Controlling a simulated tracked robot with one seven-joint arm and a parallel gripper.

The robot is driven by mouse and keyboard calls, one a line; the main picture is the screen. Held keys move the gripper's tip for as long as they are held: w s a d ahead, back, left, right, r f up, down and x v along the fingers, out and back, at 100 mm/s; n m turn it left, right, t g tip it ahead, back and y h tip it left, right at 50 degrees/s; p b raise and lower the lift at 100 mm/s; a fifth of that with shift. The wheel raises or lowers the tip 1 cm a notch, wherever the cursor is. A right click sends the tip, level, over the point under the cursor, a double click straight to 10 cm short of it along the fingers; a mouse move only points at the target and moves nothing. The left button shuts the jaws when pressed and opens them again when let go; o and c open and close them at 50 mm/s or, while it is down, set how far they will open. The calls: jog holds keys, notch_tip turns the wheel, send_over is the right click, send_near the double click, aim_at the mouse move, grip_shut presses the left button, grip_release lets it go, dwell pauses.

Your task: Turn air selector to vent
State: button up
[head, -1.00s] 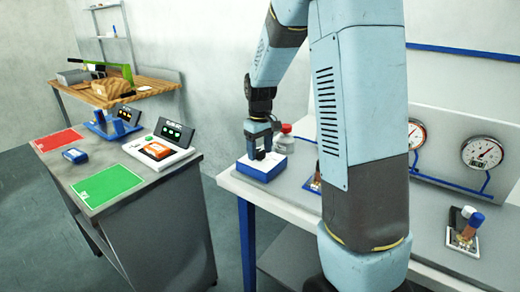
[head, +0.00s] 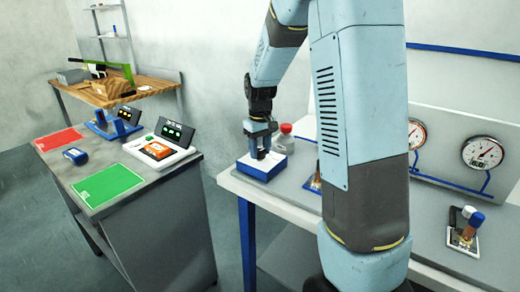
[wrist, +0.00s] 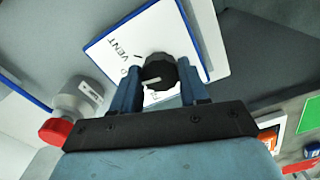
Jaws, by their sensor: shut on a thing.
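The air selector is a black knob (wrist: 158,72) on a white plate (wrist: 140,32) with a blue edge, seen in the wrist view. The word VENT is printed on the plate at the knob's upper left, with a short tick near it. The white pointer line on the knob faces left in this view, a little off that tick. My gripper (wrist: 163,80) has one finger on each side of the knob and is shut on it. In the head view my gripper (head: 260,152) points down onto the white and blue selector box (head: 262,170); the knob is hard to make out there.
Gauges (head: 482,153) and a lever valve (head: 466,232) are to the right. A grey cabinet (head: 150,225) stands apart at left.

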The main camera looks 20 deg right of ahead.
aim_at(260, 151)
jog(key=m, duration=0.6)
jog(key=shift+a+m, duration=0.1)
jog(key=shift+m, duration=0.3)
dwell(0.4)
jog(key=o, duration=1.1)
jog(key=shift+c, duration=0.2)
notch_tip(260, 151, up, 14)
jog(key=shift+f, duration=0.15)
